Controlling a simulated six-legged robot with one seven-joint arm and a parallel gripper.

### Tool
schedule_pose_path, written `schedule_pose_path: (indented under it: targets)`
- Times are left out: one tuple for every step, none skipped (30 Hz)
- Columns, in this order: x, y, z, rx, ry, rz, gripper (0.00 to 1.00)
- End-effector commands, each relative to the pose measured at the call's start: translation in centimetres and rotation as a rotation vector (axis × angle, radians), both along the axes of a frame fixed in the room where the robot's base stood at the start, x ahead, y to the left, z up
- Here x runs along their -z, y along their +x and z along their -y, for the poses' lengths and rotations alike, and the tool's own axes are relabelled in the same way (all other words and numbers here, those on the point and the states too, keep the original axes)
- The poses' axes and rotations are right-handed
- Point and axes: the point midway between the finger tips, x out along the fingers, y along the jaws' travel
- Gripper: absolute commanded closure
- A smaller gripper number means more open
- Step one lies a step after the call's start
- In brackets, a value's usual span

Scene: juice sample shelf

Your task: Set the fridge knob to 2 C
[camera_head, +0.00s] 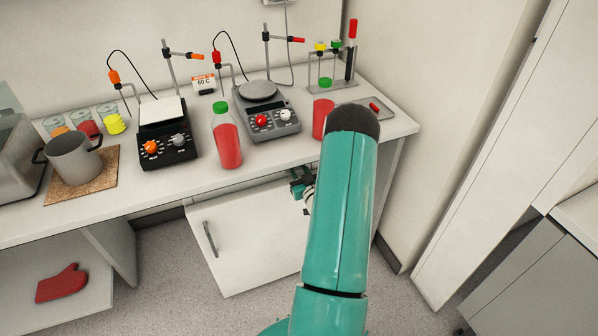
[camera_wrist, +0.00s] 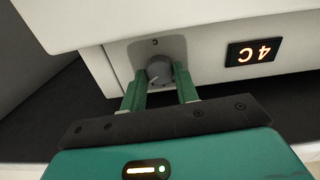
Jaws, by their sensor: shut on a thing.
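The grey round fridge knob (camera_wrist: 159,71) sits on a grey plate on the white fridge front in the wrist view. The green fingers of my gripper (camera_wrist: 160,84) are shut on it, one on each side. The display (camera_wrist: 253,52) right of the knob appears upside down and reads 4C in orange. In the head view, the white fridge (camera_head: 250,240) stands under the bench with its door closed. My gripper (camera_head: 301,188) is at the fridge's upper right, partly hidden by my teal arm, which also hides the knob and display there.
The bench (camera_head: 200,178) overhangs the fridge. A juice bottle with a green cap (camera_head: 227,145) stands near its front edge, between a black hotplate (camera_head: 167,146) and a grey one (camera_head: 275,122). A red mitt (camera_head: 61,283) lies on the lower left shelf.

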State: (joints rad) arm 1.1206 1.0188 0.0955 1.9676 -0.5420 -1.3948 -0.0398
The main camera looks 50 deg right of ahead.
Motion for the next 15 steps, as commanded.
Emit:
schedule_pose_path:
  targets:
    - [0.05, -0.02, 0.0, 0.0, 0.001, 0.0, 0.93]
    - [0.05, -0.03, 0.0, 0.0, 0.001, -0.001, 0.93]
    - [0.05, -0.03, 0.0, 0.0, 0.001, -0.001, 0.93]
    - [0.05, -0.03, -0.01, 0.0, 0.001, -0.001, 0.64]
    - [0.05, -0.03, -0.01, 0.0, 0.001, -0.001, 0.58]
    - [0.05, -0.03, -0.01, 0.0, 0.001, -0.001, 0.5]
    - [0.05, -0.03, -0.01, 0.0, 0.001, -0.001, 0.48]
    - [0.04, -0.02, -0.01, 0.0, 0.001, -0.001, 0.48]
    - [0.04, -0.02, -0.01, 0.0, 0.001, -0.001, 0.48]
    - [0.04, -0.02, -0.01, 0.0, 0.001, -0.001, 0.48]
    - [0.04, -0.02, -0.01, 0.0, 0.001, -0.001, 0.48]
    - [0.03, -0.02, -0.01, 0.0, 0.001, -0.001, 0.48]
    - [0.03, -0.02, -0.01, 0.0, 0.001, -0.001, 0.48]
    - [0.03, -0.03, -0.01, 0.0, 0.0, -0.001, 0.48]
    - [0.03, -0.07, -0.04, 0.0, 0.0, -0.001, 0.48]
